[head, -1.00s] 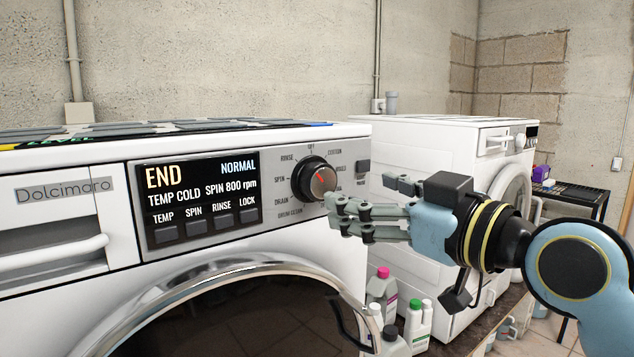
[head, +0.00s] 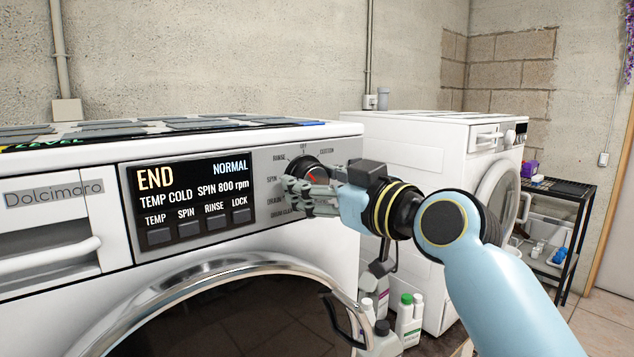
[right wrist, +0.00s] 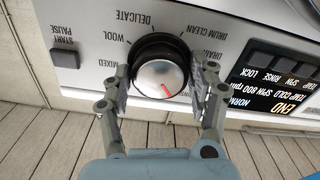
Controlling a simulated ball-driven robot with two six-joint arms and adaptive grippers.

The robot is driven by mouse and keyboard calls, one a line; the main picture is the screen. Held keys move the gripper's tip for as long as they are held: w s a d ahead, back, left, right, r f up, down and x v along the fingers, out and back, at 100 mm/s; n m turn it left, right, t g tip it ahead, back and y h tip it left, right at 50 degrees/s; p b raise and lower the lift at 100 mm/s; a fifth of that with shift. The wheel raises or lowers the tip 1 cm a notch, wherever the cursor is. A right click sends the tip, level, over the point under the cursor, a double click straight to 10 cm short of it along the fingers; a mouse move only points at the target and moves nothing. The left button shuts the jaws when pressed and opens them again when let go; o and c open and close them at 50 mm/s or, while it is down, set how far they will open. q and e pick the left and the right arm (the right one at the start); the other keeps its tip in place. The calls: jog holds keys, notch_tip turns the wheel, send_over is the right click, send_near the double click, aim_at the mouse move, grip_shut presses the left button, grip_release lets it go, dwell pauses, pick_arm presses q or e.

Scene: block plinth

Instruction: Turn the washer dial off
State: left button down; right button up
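The washer dial (head: 308,170) is a round knob with a black ring, a silver face and a red pointer, on the washer's control panel right of the display. In the upside-down right wrist view the dial (right wrist: 160,78) shows its pointer at the lower right. In the head view the OFF label is above the dial. My right gripper (right wrist: 161,80) is open, with one finger on each side of the dial; I cannot tell if they touch it. In the head view the right gripper (head: 308,190) covers the dial's lower part. My left gripper is not in view.
The display (head: 188,200) reads END, NORMAL. A start/pause button (right wrist: 65,58) sits beside the dial. The round washer door (head: 225,310) is below. A second white machine (head: 410,155) stands at the right, with bottles (head: 407,315) between. A black rack (head: 560,215) is further right.

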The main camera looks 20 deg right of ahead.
jog(key=c, duration=0.7)
jog(key=m+p, duration=0.2)
jog(key=m, duration=0.2)
jog(key=shift+r+p, duration=0.15)
jog(key=shift+p, duration=0.2)
jog(key=shift+m+p, duration=1)
jog(key=shift+m, duration=0.9)
